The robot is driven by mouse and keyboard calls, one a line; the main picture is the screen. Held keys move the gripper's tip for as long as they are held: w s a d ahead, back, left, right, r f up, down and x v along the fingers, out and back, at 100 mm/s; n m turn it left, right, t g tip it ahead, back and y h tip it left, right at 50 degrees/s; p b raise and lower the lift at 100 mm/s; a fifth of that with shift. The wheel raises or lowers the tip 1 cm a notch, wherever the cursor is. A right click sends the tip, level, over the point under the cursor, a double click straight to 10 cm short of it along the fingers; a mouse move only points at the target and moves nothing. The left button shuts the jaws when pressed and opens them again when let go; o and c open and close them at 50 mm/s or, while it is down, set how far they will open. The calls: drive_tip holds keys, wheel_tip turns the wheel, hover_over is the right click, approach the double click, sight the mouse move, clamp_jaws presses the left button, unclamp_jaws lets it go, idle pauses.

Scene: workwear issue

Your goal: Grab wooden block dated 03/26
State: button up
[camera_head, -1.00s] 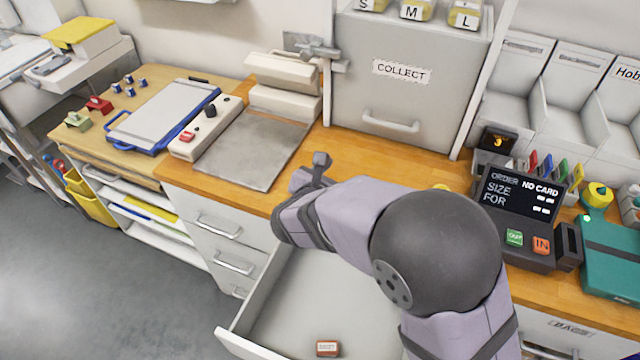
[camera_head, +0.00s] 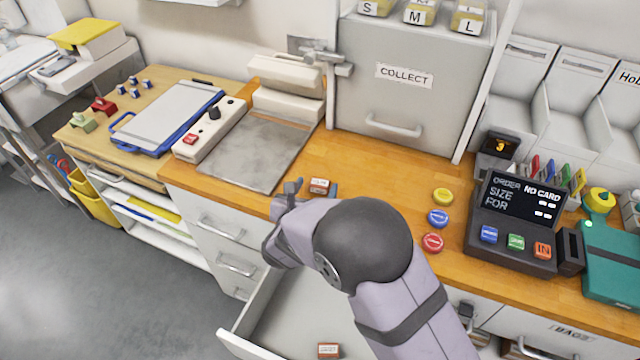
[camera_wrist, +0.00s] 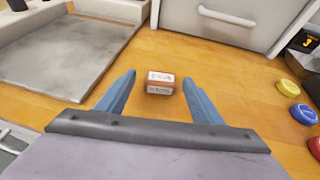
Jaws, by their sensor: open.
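A small reddish wooden block with a white label (camera_head: 319,186) sits on the wooden counter, near its front edge. In the wrist view the same block (camera_wrist: 160,83) lies between my two blue fingers, apart from both. Its label is blurred but looks like 03/26. My gripper (camera_wrist: 158,77) is open and empty, its fingertips on either side of the block; in the head view my gripper (camera_head: 314,188) is partly hidden by my arm. A second similar block (camera_head: 328,350) lies in the open drawer (camera_head: 275,325); its label is too small to read.
A grey plate (camera_head: 237,152) of a press lies left of the block. The grey COLLECT cabinet (camera_head: 395,105) stands behind. Yellow, blue and red round buttons (camera_head: 437,218) and an order terminal (camera_head: 515,220) are on the right. The counter around the block is otherwise clear.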

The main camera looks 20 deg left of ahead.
sight(320, 181)
drive_tip(key=shift+p+x, duration=1.1)
drive_tip(key=shift+x, duration=1.55)
drive_tip(key=shift+d+r, duration=0.1)
drive_tip(key=shift+c, duration=0.6)
drive_tip(key=c, duration=1)
